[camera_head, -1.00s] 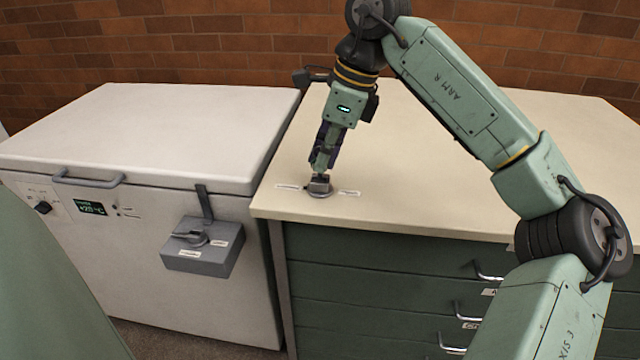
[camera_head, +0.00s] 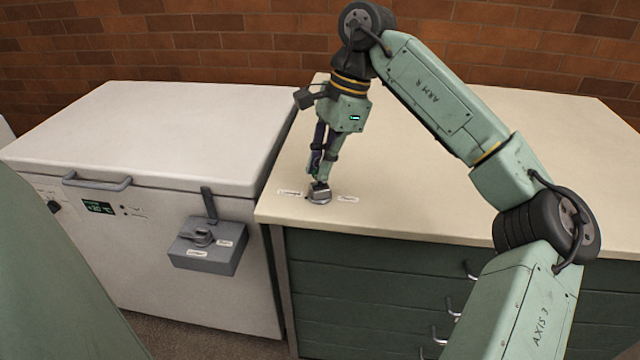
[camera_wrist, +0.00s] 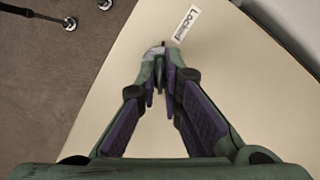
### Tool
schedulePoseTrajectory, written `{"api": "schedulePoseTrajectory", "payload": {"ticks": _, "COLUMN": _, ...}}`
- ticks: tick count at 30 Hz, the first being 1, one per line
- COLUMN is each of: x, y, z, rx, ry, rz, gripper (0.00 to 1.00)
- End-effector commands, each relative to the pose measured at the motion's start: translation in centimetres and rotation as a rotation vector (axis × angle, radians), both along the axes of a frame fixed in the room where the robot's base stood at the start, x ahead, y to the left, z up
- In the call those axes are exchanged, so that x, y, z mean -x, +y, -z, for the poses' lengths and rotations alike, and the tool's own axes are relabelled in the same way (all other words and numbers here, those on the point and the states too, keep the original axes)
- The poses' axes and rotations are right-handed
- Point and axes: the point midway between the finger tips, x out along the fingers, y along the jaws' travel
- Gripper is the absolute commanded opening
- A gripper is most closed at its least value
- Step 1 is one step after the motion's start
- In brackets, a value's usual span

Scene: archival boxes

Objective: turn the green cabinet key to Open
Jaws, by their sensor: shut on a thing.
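The cabinet key lock (camera_head: 319,197) is a small grey round piece on the cream cabinet top (camera_head: 420,190), near its front left corner. A small white label lies on each side of it, too small to read in the head view. In the wrist view a label (camera_wrist: 185,23) reads "Locked", just beyond the fingertips and to the right. My gripper (camera_head: 318,180) points down at the lock, its fingers shut on the key. In the wrist view my gripper (camera_wrist: 160,75) hides most of the key and lock, so the key's angle is unclear.
A white chest freezer (camera_head: 150,130) stands to the left, with a grey lock box (camera_head: 208,247) on its front. Green drawers (camera_head: 365,275) with metal handles are below the cabinet top. The top is otherwise clear back to the brick wall (camera_head: 250,40).

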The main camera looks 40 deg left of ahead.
Motion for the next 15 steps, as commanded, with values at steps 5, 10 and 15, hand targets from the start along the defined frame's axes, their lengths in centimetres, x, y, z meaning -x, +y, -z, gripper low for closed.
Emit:
{"api": "schedulePoseTrajectory", "payload": {"ticks": 5, "x": -0.02, "y": 0.03, "z": 0.02, "rx": -0.001, "ry": 0.001, "rz": -0.035, "gripper": 0.0}}
{"api": "schedulePoseTrajectory", "payload": {"ticks": 10, "x": -0.01, "y": 0.02, "z": 0.05, "rx": -0.001, "ry": 0.001, "rz": -0.034, "gripper": 0.0}}
{"api": "schedulePoseTrajectory", "payload": {"ticks": 15, "x": 0.0, "y": 0.09, "z": -0.19, "rx": 0.001, "ry": 0.001, "rz": -0.091, "gripper": 0.0}}
